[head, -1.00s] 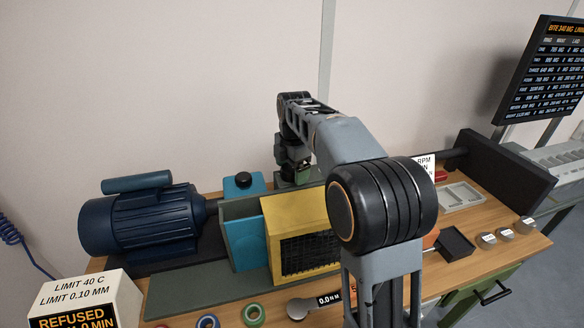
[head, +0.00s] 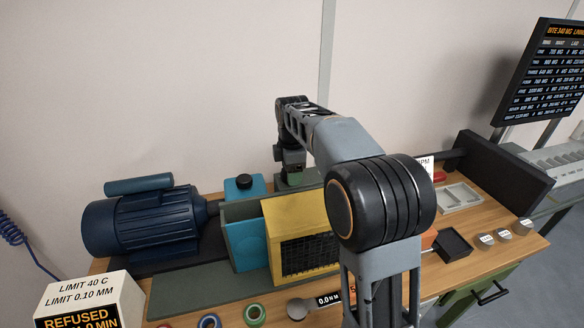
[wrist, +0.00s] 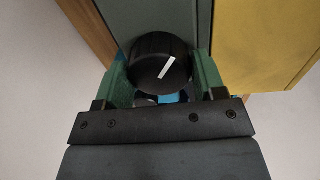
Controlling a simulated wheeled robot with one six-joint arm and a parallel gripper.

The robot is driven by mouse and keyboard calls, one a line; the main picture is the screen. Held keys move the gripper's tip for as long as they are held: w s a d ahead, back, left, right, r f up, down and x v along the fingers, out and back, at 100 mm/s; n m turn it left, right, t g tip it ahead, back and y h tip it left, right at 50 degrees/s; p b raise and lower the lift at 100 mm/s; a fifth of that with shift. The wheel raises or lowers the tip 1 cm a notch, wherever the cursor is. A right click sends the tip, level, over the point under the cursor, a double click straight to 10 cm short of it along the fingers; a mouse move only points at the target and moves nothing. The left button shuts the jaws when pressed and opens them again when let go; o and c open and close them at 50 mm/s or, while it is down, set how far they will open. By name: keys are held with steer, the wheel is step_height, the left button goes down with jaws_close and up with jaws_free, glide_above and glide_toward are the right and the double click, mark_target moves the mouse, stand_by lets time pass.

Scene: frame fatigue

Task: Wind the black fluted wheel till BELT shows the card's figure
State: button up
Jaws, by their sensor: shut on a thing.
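In the wrist view a black wheel (wrist: 150,58) with a white pointer line sits between the two green fingers of my gripper (wrist: 161,78). The gripper is shut on the wheel, one finger on each side. The white line slants up to the right. In the head view my gripper (head: 290,174) is at the back of the bench, behind the yellow guard, and the wheel is hidden there. A white card (head: 427,164) is mostly hidden behind my arm; only part of "RPM" shows. I cannot make out a BELT readout.
The yellow guard (head: 285,228) stands in front of my gripper. A white box (head: 90,298) reads "LIMIT 40 C" and "REFUSED". A dark screen (head: 545,75) stands right.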

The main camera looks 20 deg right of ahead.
steer(key=o, duration=0.9)
steer(key=r, duration=0.9)
steer(key=s+r+p, duration=0.1)
steer(key=r, duration=0.3)
steer(key=shift+r, duration=0.4)
steer(key=shift+s+d+f+m+t, duration=0.1)
steer(key=shift+s+f+m+t, duration=0.55)
steer(key=shift+s+f+m, duration=2.6)
steer(key=shift+s+a+f+m+t, duration=0.1)
steer(key=shift+s+f+m+t, duration=0.5)
steer(key=shift+s+f+m, duration=2.6)
steer(key=shift+s+d+f+m+t, duration=0.1)
steer(key=shift+s+f+m+t, duration=0.55)
steer(key=shift+s+f+m, duration=2.55)
